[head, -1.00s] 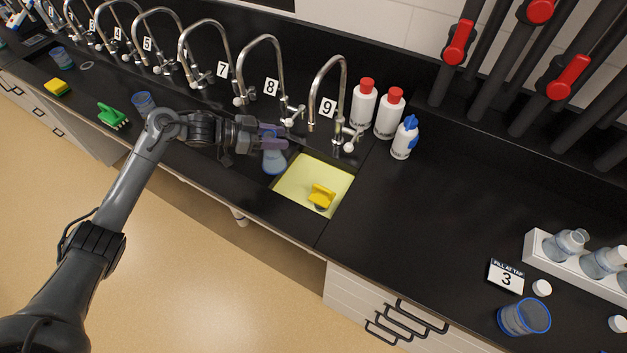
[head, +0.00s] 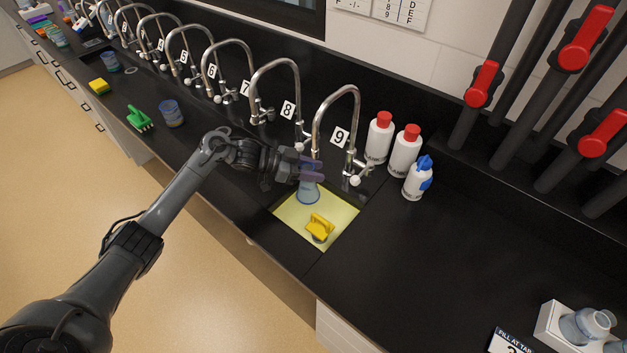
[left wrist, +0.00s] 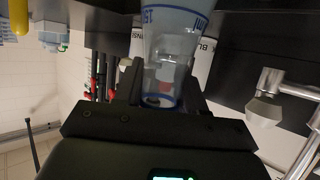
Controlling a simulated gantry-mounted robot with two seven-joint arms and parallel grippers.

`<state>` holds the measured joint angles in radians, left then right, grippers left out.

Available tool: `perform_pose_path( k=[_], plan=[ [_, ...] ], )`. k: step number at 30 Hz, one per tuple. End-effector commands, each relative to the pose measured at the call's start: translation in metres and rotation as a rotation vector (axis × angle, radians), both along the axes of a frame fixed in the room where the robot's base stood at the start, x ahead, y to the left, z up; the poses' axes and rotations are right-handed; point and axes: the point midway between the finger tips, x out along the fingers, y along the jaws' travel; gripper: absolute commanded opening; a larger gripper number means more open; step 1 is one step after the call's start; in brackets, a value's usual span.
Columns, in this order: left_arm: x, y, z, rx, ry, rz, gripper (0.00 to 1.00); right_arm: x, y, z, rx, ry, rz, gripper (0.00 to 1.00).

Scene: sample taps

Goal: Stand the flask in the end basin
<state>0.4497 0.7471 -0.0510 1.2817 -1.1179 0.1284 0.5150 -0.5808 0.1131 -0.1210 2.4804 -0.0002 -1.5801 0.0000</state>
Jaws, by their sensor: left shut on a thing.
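My left gripper (head: 302,171) is shut on the flask (head: 308,193), a clear blue-tinted vessel. The flask is held over the upper left part of the yellow-lined end basin (head: 341,213), beneath tap 9 (head: 354,110). I cannot tell whether its bottom touches the basin floor. In the left wrist view the flask (left wrist: 176,35) sits between the two fingers, with blue print on its wide part. My right gripper is not in view.
A yellow brush-like object (head: 319,228) lies in the basin. Red-capped white bottles (head: 379,138) and a blue-topped spray bottle (head: 417,179) stand right of tap 9. A green brush (head: 138,118) and a beaker (head: 171,113) are at left.

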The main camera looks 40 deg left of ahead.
Motion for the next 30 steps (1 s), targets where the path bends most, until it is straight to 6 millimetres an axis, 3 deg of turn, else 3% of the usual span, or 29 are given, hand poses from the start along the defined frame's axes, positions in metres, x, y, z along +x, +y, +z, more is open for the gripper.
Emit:
perform_pose_path(
  k=[13, 27, 28, 30],
  plan=[
    [0.0, 0.0, -0.035, -0.001, 0.0, 0.0, 0.0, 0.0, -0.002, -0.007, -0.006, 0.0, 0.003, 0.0],
    [0.0, 0.0, -0.041, 0.001, -0.001, 0.0, 0.0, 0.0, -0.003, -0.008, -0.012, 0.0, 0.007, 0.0],
    [0.0, 0.0, -0.041, 0.0, 0.0, 0.0, 0.44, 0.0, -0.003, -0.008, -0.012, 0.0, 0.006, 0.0],
    [0.0, 0.0, -0.041, 0.0, 0.0, 0.0, 0.55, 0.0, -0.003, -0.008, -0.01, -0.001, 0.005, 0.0]
  ],
)
